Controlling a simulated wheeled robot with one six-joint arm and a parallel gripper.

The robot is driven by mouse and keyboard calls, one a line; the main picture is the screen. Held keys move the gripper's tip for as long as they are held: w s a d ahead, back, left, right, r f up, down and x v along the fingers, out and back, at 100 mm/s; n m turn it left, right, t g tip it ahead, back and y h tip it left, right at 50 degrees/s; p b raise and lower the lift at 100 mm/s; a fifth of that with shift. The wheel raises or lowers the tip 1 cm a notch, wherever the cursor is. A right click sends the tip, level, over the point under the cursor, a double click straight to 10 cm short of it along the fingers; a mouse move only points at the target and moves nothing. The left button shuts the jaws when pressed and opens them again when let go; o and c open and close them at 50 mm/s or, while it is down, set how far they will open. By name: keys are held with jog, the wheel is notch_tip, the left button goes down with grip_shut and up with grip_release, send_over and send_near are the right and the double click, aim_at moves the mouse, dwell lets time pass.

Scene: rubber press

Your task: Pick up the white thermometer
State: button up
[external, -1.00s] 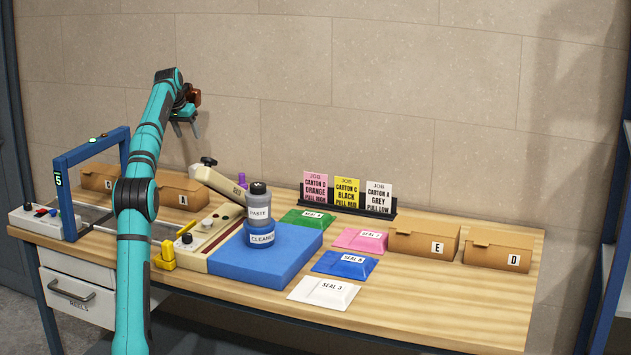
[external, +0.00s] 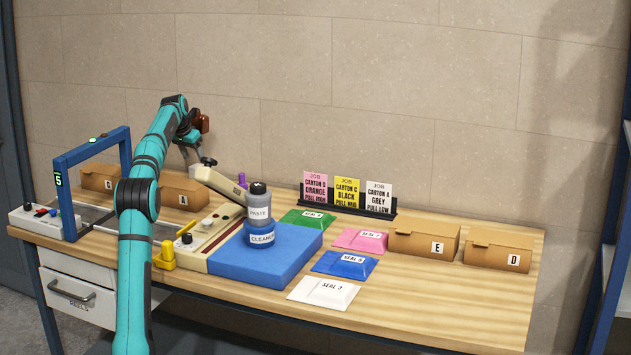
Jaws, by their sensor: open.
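I cannot make out a white thermometer in this view; it may be hidden behind my arm or other things. My gripper (external: 191,154) is open and seems empty, pointing down above the back left of the bench, near the raised lever of the cream press (external: 212,232). Its fingertips are partly hidden and small. A small yellow holder (external: 165,257) stands at the bench's front left, beside my arm.
A blue frame (external: 91,160) stands at left. Cartons, coloured seals and a card rack (external: 347,211) fill the back and middle. The front right of the bench (external: 440,310) is clear.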

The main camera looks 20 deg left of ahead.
aim_at(196, 165)
jog(key=shift+a+x, duration=0.15)
jog(key=shift+x, duration=1.3)
jog(key=shift+a+x, duration=0.15)
jog(key=shift+x, duration=1.3)
grip_shut()
